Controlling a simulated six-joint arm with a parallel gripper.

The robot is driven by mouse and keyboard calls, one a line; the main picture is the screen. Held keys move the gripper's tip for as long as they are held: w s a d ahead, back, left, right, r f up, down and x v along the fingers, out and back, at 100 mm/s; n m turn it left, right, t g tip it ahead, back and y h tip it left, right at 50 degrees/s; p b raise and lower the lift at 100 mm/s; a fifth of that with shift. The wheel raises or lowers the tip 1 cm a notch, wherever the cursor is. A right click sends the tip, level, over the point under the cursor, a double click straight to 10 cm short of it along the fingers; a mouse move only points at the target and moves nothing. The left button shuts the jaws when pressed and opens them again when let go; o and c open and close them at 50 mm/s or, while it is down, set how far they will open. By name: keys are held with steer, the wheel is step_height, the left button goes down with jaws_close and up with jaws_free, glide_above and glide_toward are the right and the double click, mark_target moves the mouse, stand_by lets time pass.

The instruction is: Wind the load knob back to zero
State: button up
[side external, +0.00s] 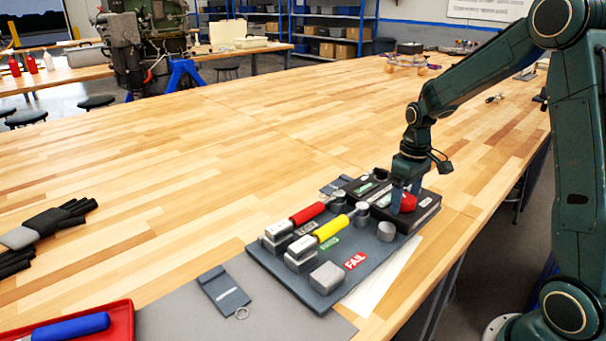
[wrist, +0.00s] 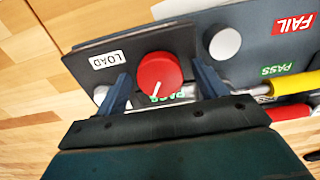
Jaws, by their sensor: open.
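The load knob (wrist: 160,73) is a round red knob with a white pointer line, on a dark box (wrist: 120,58) with a white LOAD label (wrist: 107,60). In the wrist view the line points down and slightly left. My gripper (wrist: 165,85) is open, with one blue finger on each side of the knob and gaps visible between fingers and knob. In the side view my gripper (side external: 405,198) points down over the box, and the red knob (side external: 408,203) shows partly behind a finger. The scale around the knob cannot be read.
The box stands at the end of a grey board (side external: 375,255) with red (side external: 307,213) and yellow (side external: 330,229) handled tools, grey blocks, and PASS and FAIL (side external: 355,261) labels. A red tray (side external: 120,322) lies front left. The wooden table behind is mostly clear.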

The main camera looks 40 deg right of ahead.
mark_target(406, 198)
steer(key=shift+f, duration=0.3)
steer(key=c, duration=1.1)
steer(key=n, duration=0.5)
steer(key=shift+n, duration=0.3)
steer(key=o, duration=1.3)
steer(key=shift+w+r, duration=0.1)
steer(key=shift+r, duration=0.1)
steer(key=shift+d+r, duration=0.1)
steer(key=shift+r, duration=2.25)
